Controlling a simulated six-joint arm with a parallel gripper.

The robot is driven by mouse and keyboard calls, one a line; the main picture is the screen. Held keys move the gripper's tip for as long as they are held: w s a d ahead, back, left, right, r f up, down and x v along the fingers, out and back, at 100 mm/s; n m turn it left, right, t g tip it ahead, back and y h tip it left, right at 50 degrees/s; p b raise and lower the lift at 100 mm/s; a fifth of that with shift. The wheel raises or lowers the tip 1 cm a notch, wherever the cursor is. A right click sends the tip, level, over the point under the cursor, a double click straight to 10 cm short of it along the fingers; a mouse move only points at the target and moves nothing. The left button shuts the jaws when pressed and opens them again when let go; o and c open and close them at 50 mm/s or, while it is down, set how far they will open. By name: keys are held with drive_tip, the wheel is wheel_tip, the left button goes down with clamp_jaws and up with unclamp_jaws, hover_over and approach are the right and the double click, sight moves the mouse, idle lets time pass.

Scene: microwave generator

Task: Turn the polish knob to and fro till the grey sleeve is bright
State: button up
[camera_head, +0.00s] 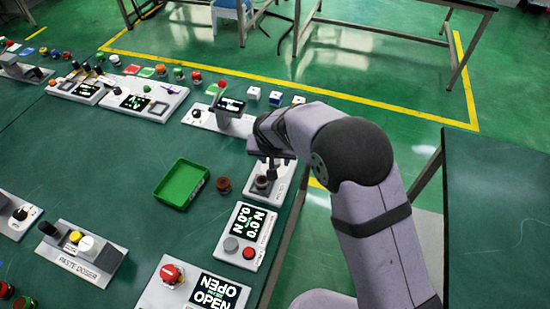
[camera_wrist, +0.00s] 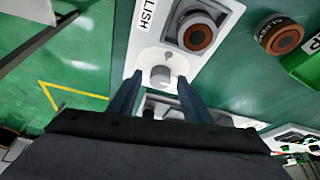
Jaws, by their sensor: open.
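The polish unit is a white panel (camera_wrist: 222,10) with part of its label, "LISH", readable in the wrist view; its pale plate also shows in the head view (camera_head: 284,180). A small light-grey knob (camera_wrist: 160,76) is at its end. A dark grey sleeve-like piece with a brown ring face (camera_wrist: 193,32) sits in the panel's square seat; it also shows in the head view (camera_head: 262,183). My gripper (camera_wrist: 159,83) is open, with one finger on each side of the knob. Contact cannot be told. In the head view my gripper (camera_head: 270,163) is above the unit's far end.
A similar dark piece with a brown ring (camera_head: 223,185) stands on the green table, beside a green tray (camera_head: 164,200). A panel with a display (camera_head: 230,250) is nearer, and another unit (camera_head: 203,119) is beyond my gripper. The table edge is close on the right.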

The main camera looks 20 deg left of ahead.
drive_tip(key=c, duration=1.1)
drive_tip(key=shift+o, duration=0.2)
drive_tip(key=shift+d+r+n+p, duration=0.1)
drive_tip(key=shift+n+p, duration=0.3)
